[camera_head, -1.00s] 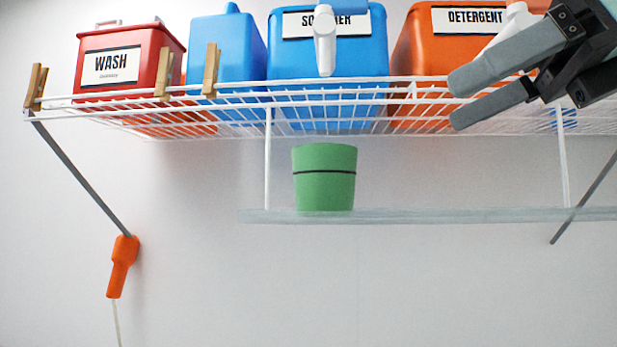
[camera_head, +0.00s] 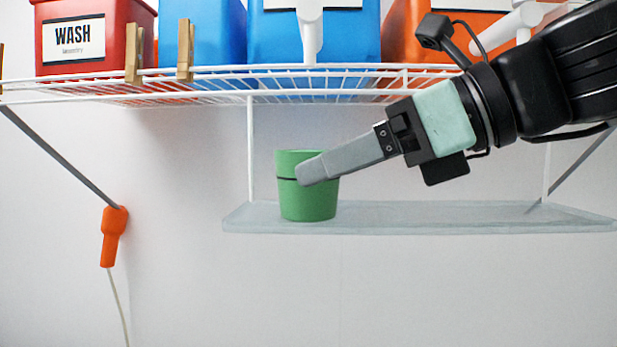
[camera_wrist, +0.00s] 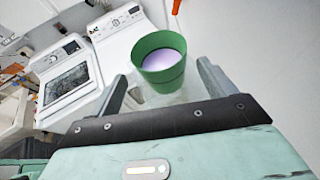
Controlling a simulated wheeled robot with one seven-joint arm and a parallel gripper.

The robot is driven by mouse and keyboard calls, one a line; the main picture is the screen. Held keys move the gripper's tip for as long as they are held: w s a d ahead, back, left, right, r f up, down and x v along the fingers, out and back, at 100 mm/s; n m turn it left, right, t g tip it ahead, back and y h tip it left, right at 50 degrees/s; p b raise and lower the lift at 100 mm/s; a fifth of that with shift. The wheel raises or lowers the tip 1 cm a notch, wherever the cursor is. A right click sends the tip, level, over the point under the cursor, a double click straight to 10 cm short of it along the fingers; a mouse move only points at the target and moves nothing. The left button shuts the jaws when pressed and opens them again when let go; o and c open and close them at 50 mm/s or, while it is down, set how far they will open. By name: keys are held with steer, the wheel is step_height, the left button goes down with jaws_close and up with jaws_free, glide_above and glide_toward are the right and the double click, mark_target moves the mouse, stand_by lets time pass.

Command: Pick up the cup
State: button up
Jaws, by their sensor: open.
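The green cup (camera_head: 308,206) with a dark band stands upright on the lower glass shelf (camera_head: 440,218), near its left end. My gripper (camera_head: 300,176) reaches in from the right, and one grey finger overlaps the upper part of the cup in the head view. In the wrist view the cup (camera_wrist: 160,66) shows its open rim and pale inside. It sits ahead of and between the two spread fingertips of my gripper (camera_wrist: 165,76). The jaws are open. Whether a finger touches the cup cannot be told.
An orange handle (camera_head: 112,235) hangs at the left. Washing machines (camera_wrist: 65,75) show below in the wrist view.

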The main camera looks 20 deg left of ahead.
mark_target(309, 188)
steer(key=p+x, duration=0.1)
steer(key=x, duration=0.4)
steer(key=shift+w+d+f+p, duration=0.1)
steer(key=shift+f+p, duration=0.25)
steer(key=shift+f, duration=0.1)
steer(key=c, duration=1.2)
steer(key=shift+o, duration=0.2)
steer(key=shift+r, duration=0.2)
